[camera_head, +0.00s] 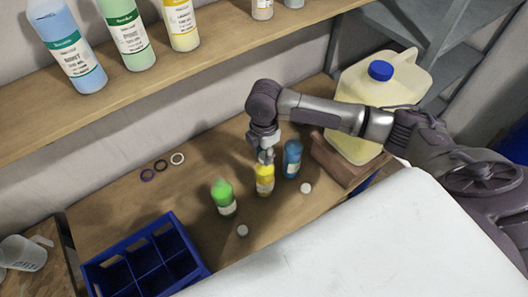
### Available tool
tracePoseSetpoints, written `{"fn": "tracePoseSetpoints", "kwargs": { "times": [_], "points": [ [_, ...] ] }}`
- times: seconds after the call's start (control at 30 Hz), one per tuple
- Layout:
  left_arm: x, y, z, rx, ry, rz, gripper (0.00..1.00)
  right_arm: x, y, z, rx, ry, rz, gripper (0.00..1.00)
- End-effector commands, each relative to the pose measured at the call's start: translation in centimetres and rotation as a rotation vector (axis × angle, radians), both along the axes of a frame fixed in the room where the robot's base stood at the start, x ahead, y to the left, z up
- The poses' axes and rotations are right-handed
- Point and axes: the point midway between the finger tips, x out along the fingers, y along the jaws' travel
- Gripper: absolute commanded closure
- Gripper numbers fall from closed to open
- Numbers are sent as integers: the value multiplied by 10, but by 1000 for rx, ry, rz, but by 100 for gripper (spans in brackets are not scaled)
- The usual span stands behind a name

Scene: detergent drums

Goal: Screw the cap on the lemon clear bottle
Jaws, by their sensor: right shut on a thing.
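A small yellow bottle (264,182) with a pale label stands upright on the wooden bench; I take it as the lemon clear bottle. My right gripper (266,157) comes down from above and is shut at the top of this bottle. The fingers hide the cap between them, so I cannot tell how it sits on the neck. A small grey cap (242,230) and a small white cap (305,187) lie loose on the bench. My left gripper is not in view.
A green bottle (223,197) and a blue bottle (292,159) stand close on either side. A blue divided crate (180,230) is at front left. Several rings (161,165) lie behind. A large yellow jug (375,88) stands right, behind my arm. A shelf (150,95) holds large bottles.

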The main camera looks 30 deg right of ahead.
Motion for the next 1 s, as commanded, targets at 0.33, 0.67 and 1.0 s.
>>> {"fn": "tracePoseSetpoints", "kwargs": {
  "times": [0.33,0.67,1.0],
  "points": [
    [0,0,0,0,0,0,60,-2,1,-4,0,8,-250,100],
    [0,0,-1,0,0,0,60,-2,0,-4,-2,7,-498,100],
    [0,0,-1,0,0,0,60,-2,0,-4,-3,9,-720,100]
  ]
}}
